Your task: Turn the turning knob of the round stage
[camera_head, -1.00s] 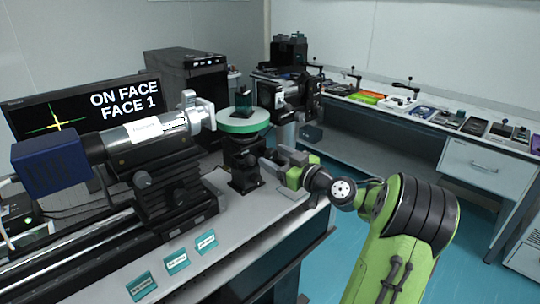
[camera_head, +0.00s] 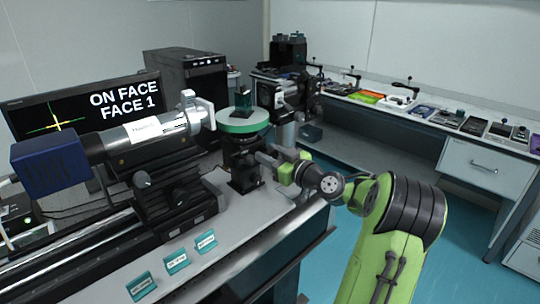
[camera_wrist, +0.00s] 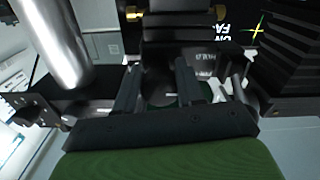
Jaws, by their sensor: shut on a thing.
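The round stage (camera_head: 243,127) has a green rim and a pale top, and stands on a black mount at the end of the bench. A dark glassy block (camera_head: 242,103) sits upright on it. My gripper (camera_head: 266,158) is just below and right of the disc, at the right side of the mount. In the wrist view its two dark fingers (camera_wrist: 158,78) reach toward the black stage body. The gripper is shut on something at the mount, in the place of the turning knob. The knob itself is hidden by the fingers and too dark to make out.
A monitor (camera_head: 88,107) reads "ON FACE FACE 1" with a cross. A silver-barrelled instrument (camera_head: 150,130) stands left of the stage, another black instrument (camera_head: 285,92) behind it. Teal labels (camera_head: 176,261) lie at the bench front. A side table (camera_head: 480,150) is at right; floor between is clear.

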